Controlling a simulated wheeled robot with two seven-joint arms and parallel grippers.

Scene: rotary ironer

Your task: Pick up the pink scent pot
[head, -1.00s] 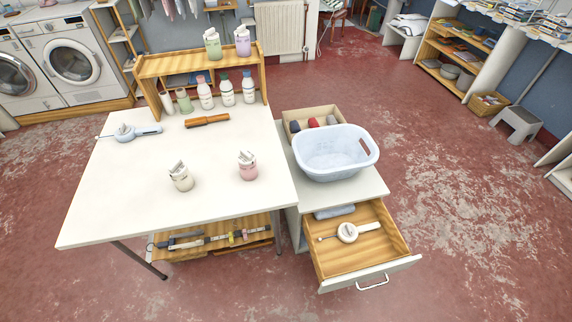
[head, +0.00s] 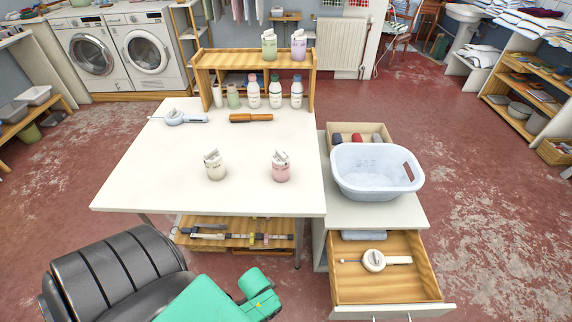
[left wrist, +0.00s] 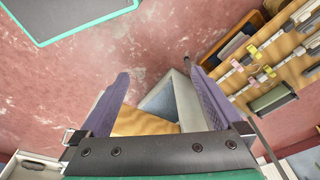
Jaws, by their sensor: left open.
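The pink scent pot (head: 281,169) stands upright on the right part of the white table (head: 150,180), near its front edge, with white pieces sticking out of its top. A similar cream pot (head: 215,168) stands to its left. My left arm shows green and black at the bottom of the head view, below the table's front edge; its fingers cannot be made out there. In the left wrist view my left gripper (left wrist: 156,72) is open with nothing between its fingers, and the pink pot does not show. My right gripper is in neither view.
A wooden rack (head: 205,68) with bottles and pots stands at the table's back. Right of the table are a white basket (head: 375,180) on a cabinet and an open drawer (head: 385,290). A shelf (head: 240,225) with tools lies under the table; it also shows in the left wrist view.

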